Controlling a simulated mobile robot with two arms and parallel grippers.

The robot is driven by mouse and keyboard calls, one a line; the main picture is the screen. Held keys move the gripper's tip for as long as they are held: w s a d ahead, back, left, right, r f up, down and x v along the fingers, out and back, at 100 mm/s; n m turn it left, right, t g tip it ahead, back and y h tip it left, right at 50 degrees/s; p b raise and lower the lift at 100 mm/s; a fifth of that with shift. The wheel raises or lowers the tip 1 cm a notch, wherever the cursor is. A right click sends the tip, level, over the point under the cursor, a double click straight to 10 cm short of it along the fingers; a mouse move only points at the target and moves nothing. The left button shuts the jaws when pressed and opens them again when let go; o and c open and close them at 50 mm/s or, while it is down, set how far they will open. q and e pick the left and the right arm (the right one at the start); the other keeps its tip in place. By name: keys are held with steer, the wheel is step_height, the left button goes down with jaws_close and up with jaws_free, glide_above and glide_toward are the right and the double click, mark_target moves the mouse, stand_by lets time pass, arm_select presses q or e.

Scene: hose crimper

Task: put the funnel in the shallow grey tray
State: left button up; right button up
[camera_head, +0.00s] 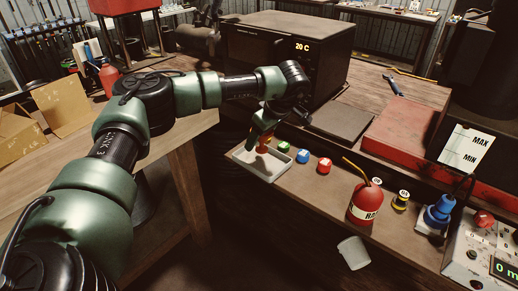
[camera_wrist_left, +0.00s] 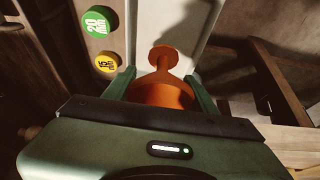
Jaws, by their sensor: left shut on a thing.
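The orange funnel (camera_head: 264,144) is held in my left gripper (camera_head: 259,139). In the left wrist view the funnel (camera_wrist_left: 160,92) sits between the two green fingers (camera_wrist_left: 161,90), its narrow stem pointing away from the gripper. The shallow grey tray (camera_head: 272,174) lies at the bench's front left edge, below the funnel. In the left wrist view the pale tray (camera_wrist_left: 203,22) is behind the funnel. I cannot tell whether the funnel touches the tray's floor. My right gripper is not in view.
Green (camera_head: 284,147), blue (camera_head: 303,156) and red (camera_head: 324,166) caps stand right of the tray. A red oil can (camera_head: 365,203) stands farther right. A black oven-like box (camera_head: 275,55) is behind. A pale container (camera_head: 353,252) lies lower down, before the bench.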

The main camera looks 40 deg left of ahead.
mark_target(261, 147)
arm_select(q)
steer(key=shift+f, duration=0.3)
step_height(261, 147, down, 4)
steer(key=shift+r, duration=0.1)
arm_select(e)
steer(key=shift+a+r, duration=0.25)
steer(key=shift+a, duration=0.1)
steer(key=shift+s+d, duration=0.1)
arm_select(q)
steer(key=o, duration=1.2)
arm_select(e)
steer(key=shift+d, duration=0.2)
